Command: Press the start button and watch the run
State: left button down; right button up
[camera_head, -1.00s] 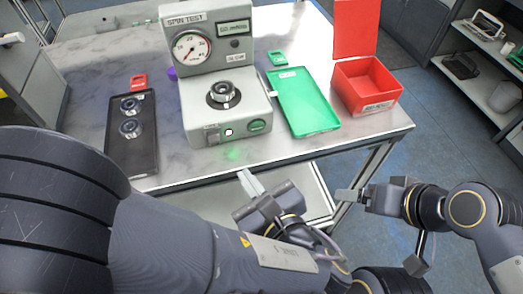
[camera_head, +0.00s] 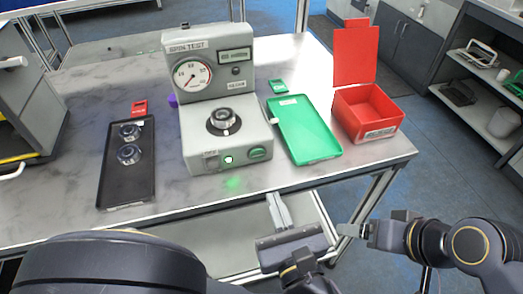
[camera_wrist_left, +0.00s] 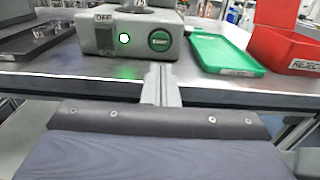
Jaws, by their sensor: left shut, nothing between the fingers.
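The grey spin test machine (camera_head: 190,130) stands on the marbled table, with a round dial, a small display and a dark round part (camera_head: 223,121) seated on its top. A lit white-green lamp (camera_head: 229,160) and a green start button (camera_head: 258,153) are on its front; the button also shows in the left wrist view (camera_wrist_left: 159,40). My left gripper (camera_head: 278,204) is shut and empty, apart from the button, in front of the table edge. Its closed fingers (camera_wrist_left: 161,75) point toward the machine in the wrist view. My right gripper (camera_head: 345,230) is right of it; its finger gap is unclear.
A black tray (camera_head: 112,180) with two round parts lies left of the machine. A green tray (camera_head: 318,142) and a red REJECT bin (camera_head: 358,119) are to the right. Small red (camera_head: 139,108) and green (camera_head: 278,86) tags lie on the table. A shelf stands at far right.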

aim_at(257, 155)
pick_arm(q)
jog(key=x, duration=0.9)
jog(key=shift+w+a, duration=0.15)
jog(key=shift+w, duration=0.15)
jog(key=shift+w, duration=0.1)
